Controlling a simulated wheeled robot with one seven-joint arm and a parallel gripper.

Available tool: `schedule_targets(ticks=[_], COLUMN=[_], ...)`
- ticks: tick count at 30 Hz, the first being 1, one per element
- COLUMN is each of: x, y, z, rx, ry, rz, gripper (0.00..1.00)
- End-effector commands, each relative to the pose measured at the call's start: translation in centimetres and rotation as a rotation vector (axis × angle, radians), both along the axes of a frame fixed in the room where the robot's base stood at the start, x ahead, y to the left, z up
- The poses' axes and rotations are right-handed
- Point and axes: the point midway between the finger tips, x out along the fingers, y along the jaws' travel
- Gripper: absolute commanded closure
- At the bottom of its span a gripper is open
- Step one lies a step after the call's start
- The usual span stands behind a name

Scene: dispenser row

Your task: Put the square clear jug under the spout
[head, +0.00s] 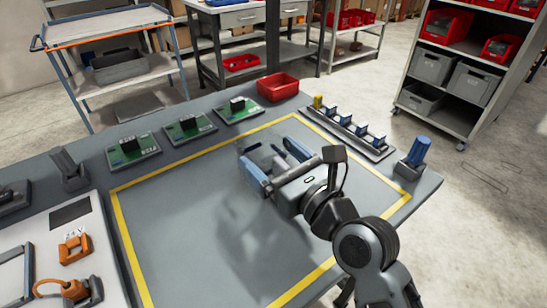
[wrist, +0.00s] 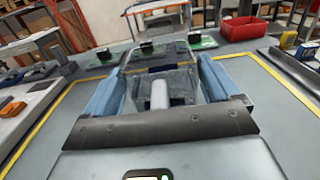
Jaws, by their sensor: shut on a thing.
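The square clear jug (head: 259,152) is see-through and faint in the head view, above the grey work area inside the yellow border. My gripper (head: 268,158) has its two blue fingers on either side of it and is shut on it. In the wrist view the jug (wrist: 160,76) fills the space between the fingers (wrist: 160,90), with a pale upright part inside its outline. A broad shadow lies on the table below. The jug's height above the surface is hard to tell. I cannot pick out a spout for certain in either view.
A rack of several blue-and-white pieces (head: 345,133) and a blue cylinder on a dark block (head: 414,155) stand right. Green circuit boards (head: 187,128) and a red bin (head: 278,87) line the back. An orange device (head: 73,250) is left. The taped area's left half is clear.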

Motion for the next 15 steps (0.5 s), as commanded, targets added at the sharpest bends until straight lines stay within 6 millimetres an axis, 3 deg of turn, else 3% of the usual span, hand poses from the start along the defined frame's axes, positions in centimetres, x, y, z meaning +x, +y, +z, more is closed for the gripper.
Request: schedule_targets(ticks=[8,9,12,15], x=[0.0,0.0,-0.01,0.0], y=[0.0,0.02,0.03,0.02], z=[-0.14,-0.2,-0.14,-0.13], rx=[0.001,0.001,0.001,0.001], ry=[-0.001,-0.001,-0.001,-0.001], rz=[0.0,0.0,0.001,0.001], gripper=[0.43,0.09,0.0,0.0])
